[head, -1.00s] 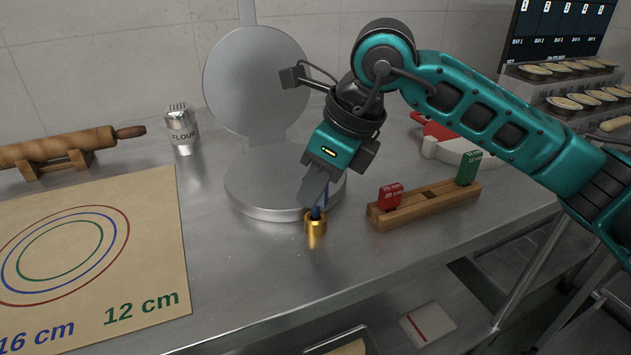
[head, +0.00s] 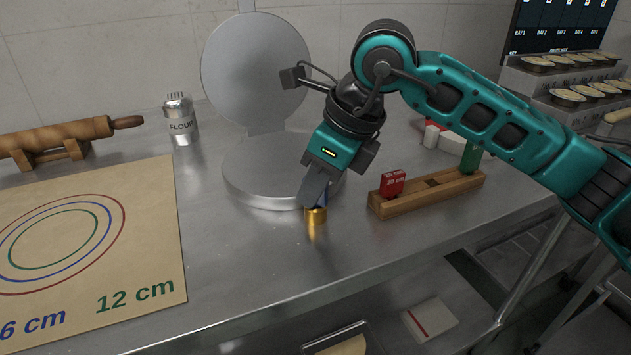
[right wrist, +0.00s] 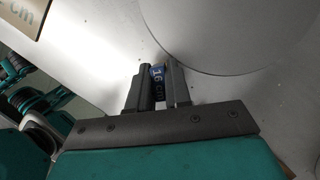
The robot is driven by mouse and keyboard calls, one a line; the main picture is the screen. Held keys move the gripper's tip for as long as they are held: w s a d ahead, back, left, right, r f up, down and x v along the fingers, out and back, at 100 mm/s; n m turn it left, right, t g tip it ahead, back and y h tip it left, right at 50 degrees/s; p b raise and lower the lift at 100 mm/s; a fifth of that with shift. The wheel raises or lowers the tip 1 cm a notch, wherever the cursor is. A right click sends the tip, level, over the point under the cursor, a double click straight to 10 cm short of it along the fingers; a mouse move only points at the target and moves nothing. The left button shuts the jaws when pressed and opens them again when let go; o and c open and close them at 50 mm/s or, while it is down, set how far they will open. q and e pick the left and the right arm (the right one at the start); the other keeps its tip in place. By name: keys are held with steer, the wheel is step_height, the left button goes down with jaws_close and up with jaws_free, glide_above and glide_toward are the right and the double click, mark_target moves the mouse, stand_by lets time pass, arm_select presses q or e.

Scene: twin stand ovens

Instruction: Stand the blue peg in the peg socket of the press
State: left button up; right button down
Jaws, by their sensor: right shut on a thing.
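The blue peg (right wrist: 157,83), lettered "16 cm", is between the two fingers of my right gripper (right wrist: 157,92) in the right wrist view. In the head view my right gripper (head: 317,194) points down, shut on the peg, right above the brass peg socket (head: 316,218). Only a sliver of blue shows at the fingertips there, and the peg's lower end appears to be inside the socket's mouth. How deep it sits is hidden. The press (head: 262,186), with its round base and raised round plate, stands just behind. My left gripper is not in view.
A wooden rack (head: 412,201) right of the socket holds a red peg (head: 392,183) and a green peg (head: 471,157), with a gap between. A marked paper mat (head: 140,235), a flour shaker (head: 180,120) and a rolling pin (head: 60,135) are left. The counter's front edge is close.

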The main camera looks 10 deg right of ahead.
steer(key=c, duration=1)
jaws_free()
steer(key=shift+r+p, duration=1.45)
steer(key=shift+r, duration=0.75)
steer(key=shift+r+p, duration=0.75)
steer(key=shift+r, duration=0.6)
steer(key=shift+f, duration=0.1)
